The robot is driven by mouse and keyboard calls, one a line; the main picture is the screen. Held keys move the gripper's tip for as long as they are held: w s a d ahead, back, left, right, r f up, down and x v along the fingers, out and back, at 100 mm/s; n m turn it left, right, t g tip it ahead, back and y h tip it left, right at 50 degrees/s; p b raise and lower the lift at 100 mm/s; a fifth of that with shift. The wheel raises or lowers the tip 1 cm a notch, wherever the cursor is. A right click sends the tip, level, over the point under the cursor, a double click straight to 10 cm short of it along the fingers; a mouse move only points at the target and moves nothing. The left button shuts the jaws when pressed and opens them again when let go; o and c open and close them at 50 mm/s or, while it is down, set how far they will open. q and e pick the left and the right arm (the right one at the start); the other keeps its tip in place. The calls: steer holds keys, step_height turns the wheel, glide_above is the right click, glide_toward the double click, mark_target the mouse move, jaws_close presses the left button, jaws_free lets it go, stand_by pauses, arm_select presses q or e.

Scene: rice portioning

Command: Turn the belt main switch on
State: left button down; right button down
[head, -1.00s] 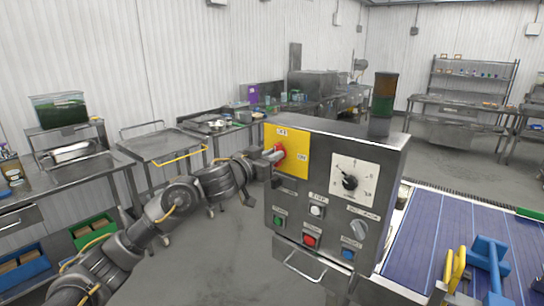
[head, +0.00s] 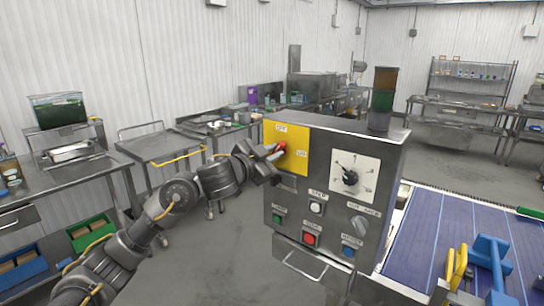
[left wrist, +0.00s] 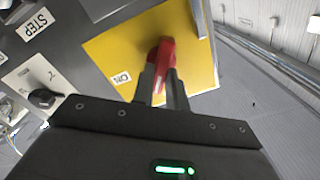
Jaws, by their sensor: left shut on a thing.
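The belt main switch is a red rotary handle (head: 281,148) on a yellow plate (head: 296,146) at the upper left of the grey control box. The plate has an OFF label at its top and an ON label at its right. My left gripper (head: 274,152) reaches it from the left and partly hides it. In the left wrist view the red handle (left wrist: 165,56) sits between the two fingers of my left gripper (left wrist: 162,82), which are shut on it. The ON label shows left of the fingers there. My right gripper is not in view.
The control box (head: 330,180) also bears a black dial (head: 350,178), several push buttons and a signal tower (head: 382,98). A blue belt (head: 430,235) with blue and yellow tools lies at the right. Steel tables stand behind and left; open floor lies between.

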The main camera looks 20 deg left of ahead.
arm_select(q)
steer(key=m+b, duration=0.2)
steer(key=m, duration=0.1)
steer(key=m+b, duration=0.2)
steer(key=m, duration=0.2)
steer(key=m+b, duration=0.2)
steer(key=m, duration=0.1)
steer(key=shift+d+f+m, duration=0.15)
steer(key=shift+f+m, duration=0.15)
steer(key=shift+f, duration=0.1)
steer(key=shift+m, duration=0.3)
steer(key=c, duration=1.4)
jaws_free()
steer(key=shift+r, duration=0.1)
